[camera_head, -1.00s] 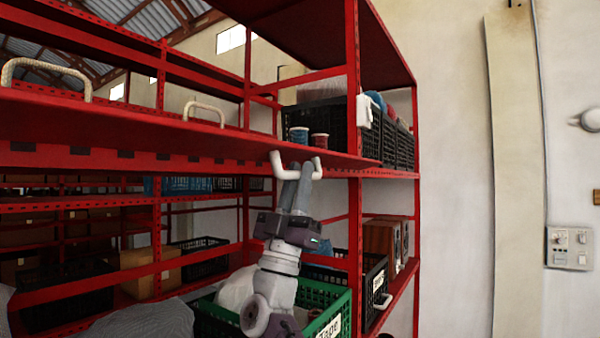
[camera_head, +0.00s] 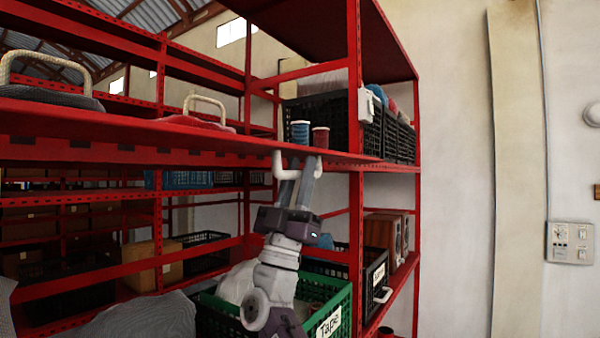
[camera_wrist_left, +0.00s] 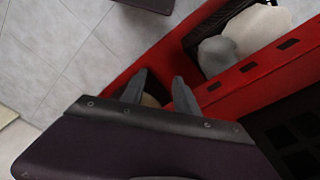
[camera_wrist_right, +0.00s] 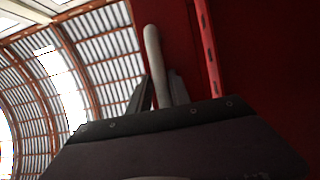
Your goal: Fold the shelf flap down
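The shelf flap (camera_head: 190,150) is a long red panel along the front of the upper shelf. A white U-shaped handle (camera_head: 278,163) sits at its edge toward the right. My right gripper (camera_head: 298,172) reaches up to this handle from below. In the right wrist view, the white handle bar (camera_wrist_right: 152,50) runs between the fingers (camera_wrist_right: 160,88), which look closed around it. My left gripper (camera_wrist_left: 158,88) shows in its wrist view with its fingers apart; a tan shape shows between or beyond them, at a distance I cannot tell.
Blue (camera_head: 300,132) and red (camera_head: 320,137) spools and a black crate (camera_head: 318,118) stand on the upper shelf. Handled items, one dark grey (camera_head: 60,98) and one red (camera_head: 200,121), sit farther left. A green crate (camera_head: 330,300) is below my right arm.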

